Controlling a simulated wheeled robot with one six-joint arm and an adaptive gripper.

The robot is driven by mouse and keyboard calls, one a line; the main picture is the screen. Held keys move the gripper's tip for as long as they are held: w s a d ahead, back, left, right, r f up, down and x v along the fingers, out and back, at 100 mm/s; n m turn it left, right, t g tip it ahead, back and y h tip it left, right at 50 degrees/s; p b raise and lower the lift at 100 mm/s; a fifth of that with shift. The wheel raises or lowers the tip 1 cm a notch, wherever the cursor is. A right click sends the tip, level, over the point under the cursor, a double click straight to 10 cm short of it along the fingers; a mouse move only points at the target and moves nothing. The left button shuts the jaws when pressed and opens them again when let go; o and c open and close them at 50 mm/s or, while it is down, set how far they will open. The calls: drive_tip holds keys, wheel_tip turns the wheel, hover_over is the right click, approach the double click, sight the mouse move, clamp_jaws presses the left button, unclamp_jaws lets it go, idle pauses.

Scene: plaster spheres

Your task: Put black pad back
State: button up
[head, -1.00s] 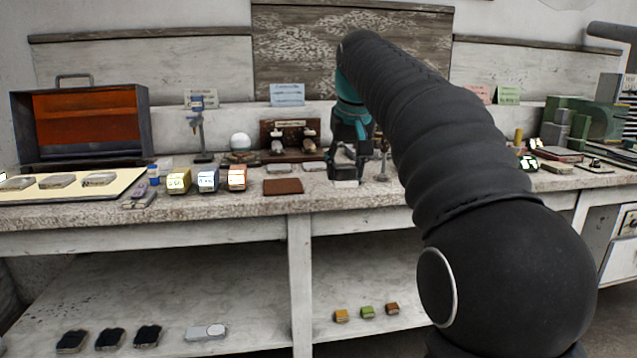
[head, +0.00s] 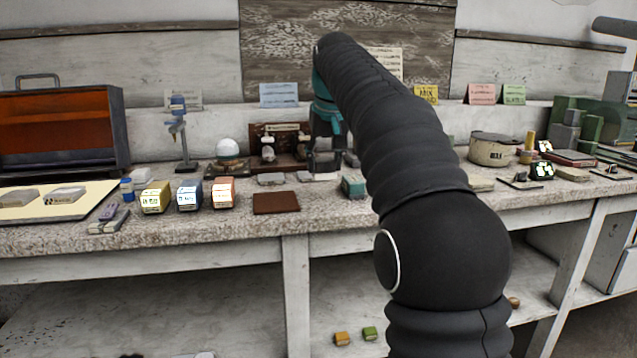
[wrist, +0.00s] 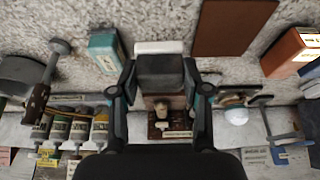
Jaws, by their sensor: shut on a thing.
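My gripper (head: 325,160) is over the back of the stone bench top, in front of a small wooden stand. In the wrist view, my gripper (wrist: 160,75) is shut on a dark grey-black block, which I take to be the black pad (wrist: 160,64). A whitish strip shows at the block's far edge. In the head view the pad is small and mostly hidden by the fingers, and I cannot tell whether it touches the bench.
A brown mat (head: 276,203) lies near the bench edge, right of several coloured boxes (head: 189,196). A teal block (head: 353,187) stands close by my gripper. The wooden stand (head: 280,146) is behind, with a white sphere (head: 228,148) to its left. A round tin (head: 491,149) is farther right.

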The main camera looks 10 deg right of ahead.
drive_tip(key=w, duration=0.1)
drive_tip(key=w+f, duration=0.2)
drive_tip(key=w, duration=0.1)
drive_tip(key=shift+a+f, duration=0.25)
drive_tip(key=shift+f+b, duration=0.45)
drive_tip(key=shift+f, duration=1.55)
drive_tip(key=o, duration=1)
